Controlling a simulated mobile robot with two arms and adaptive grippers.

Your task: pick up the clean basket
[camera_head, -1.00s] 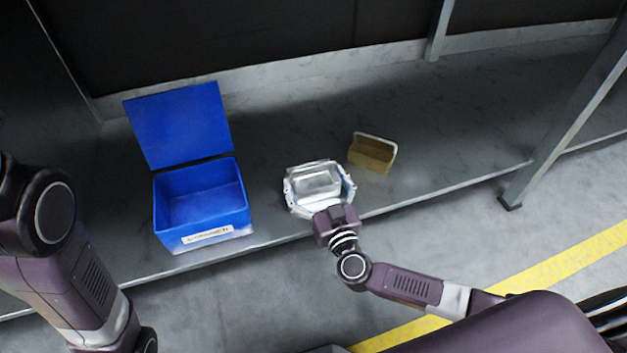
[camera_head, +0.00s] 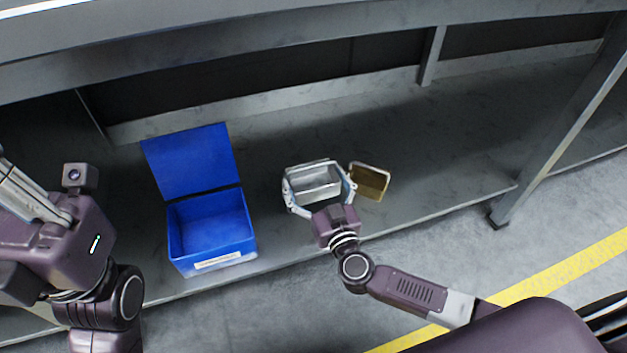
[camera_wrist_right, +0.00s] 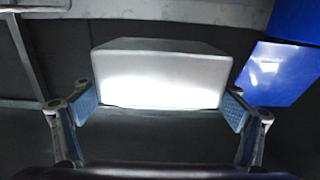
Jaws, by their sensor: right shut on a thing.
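The clean basket (camera_head: 318,184) is a shiny silver open box by the front of the grey shelf in the head view. My right gripper (camera_head: 319,199) is around its near end, one finger on each side. In the right wrist view the basket (camera_wrist_right: 160,78) sits between the blue finger pads of my right gripper (camera_wrist_right: 160,106), which is shut on it. I cannot tell whether it touches the shelf. My left gripper (camera_head: 22,195) is at the left edge; its fingers are partly cut off, so its opening is unclear.
A blue box (camera_head: 212,226) with its lid up stands left of the basket; it also shows in the right wrist view (camera_wrist_right: 272,75). A brown basket (camera_head: 369,181) is close on the right. A grey upright (camera_head: 550,130) stands at right and an upper beam (camera_head: 250,50) crosses above.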

